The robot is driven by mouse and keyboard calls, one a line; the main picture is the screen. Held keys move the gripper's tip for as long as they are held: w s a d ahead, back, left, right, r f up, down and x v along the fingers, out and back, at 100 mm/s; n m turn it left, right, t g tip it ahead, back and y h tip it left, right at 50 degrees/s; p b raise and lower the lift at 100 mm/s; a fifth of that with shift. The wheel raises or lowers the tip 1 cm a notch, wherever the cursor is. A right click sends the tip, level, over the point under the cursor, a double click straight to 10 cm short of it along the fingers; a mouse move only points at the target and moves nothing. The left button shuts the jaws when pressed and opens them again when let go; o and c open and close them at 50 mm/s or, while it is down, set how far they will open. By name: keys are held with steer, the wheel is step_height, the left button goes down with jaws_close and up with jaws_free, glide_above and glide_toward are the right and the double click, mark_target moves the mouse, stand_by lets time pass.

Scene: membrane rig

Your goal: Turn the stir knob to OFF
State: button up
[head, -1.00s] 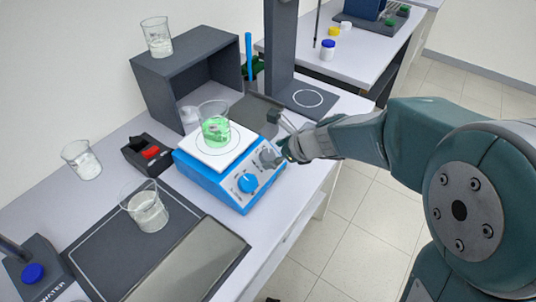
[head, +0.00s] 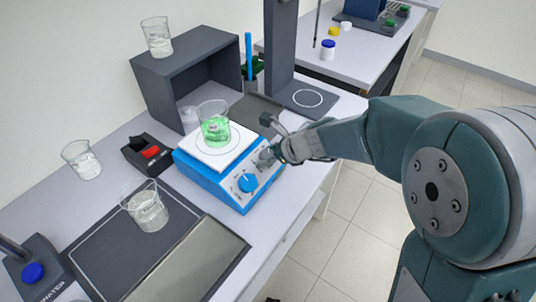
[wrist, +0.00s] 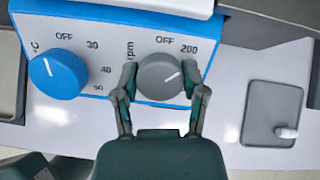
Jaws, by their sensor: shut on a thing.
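The blue hotplate stirrer (head: 207,182) stands on the bench in the head view, with a beaker of green liquid (head: 215,130) on its white top. The grey stir knob (wrist: 158,77), by the "rpm" label, is on its front panel. In the head view, the gripper (head: 274,153) partly hides the knob.
The blue °C knob (wrist: 58,74) is left of my gripper; it also shows in the head view (head: 248,182). A black-and-red block (head: 148,154) and a glass beaker (head: 147,208) stand left of the stirrer. A grey plate with a white piece (wrist: 270,113) lies to the right.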

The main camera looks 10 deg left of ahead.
steer(key=shift+n, duration=0.3)
steer(key=n+g, duration=0.1)
steer(key=n, duration=0.3)
steer(key=shift+f+n, duration=0.1)
steer(key=shift+n, duration=0.2)
steer(key=shift+n+g+h, duration=0.3)
steer(key=shift+n+g, duration=0.1)
steer(key=shift+n, duration=1.6)
steer(key=o, duration=1.1)
steer(key=shift+o, duration=0.2)
steer(key=v, duration=1.2)
steer(key=shift+w, duration=0.1)
